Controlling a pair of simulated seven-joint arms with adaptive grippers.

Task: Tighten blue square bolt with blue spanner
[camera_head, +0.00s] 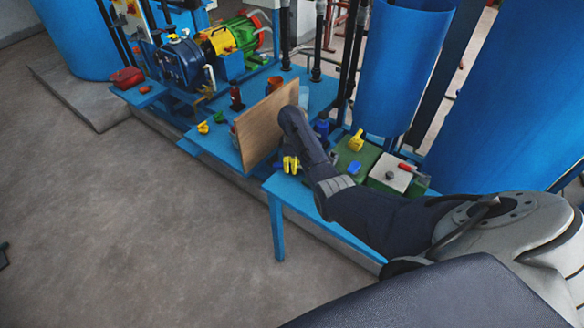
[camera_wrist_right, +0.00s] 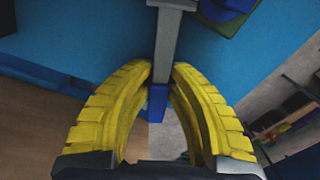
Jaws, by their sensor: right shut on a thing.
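My right gripper (camera_head: 291,164) has yellow fingers and is low beside the front blue table, near a wooden board. In the right wrist view, the right gripper (camera_wrist_right: 162,75) is shut on a grey bar with a blue lower part, which looks like the blue spanner (camera_wrist_right: 166,42). The spanner's far end runs out of the top of that view. I cannot make out the spanner in the head view. A blue piece (camera_wrist_right: 222,8) on a dark green surface shows at the top; I cannot tell if it is the square bolt. My left gripper is not in view.
The wooden board (camera_head: 258,130) stands upright left of my right arm. The blue table (camera_head: 277,228) holds a green block (camera_head: 352,158), a yellow piece (camera_head: 356,140) and a white plate (camera_head: 391,172). Blue tanks stand behind. The grey floor at left is clear.

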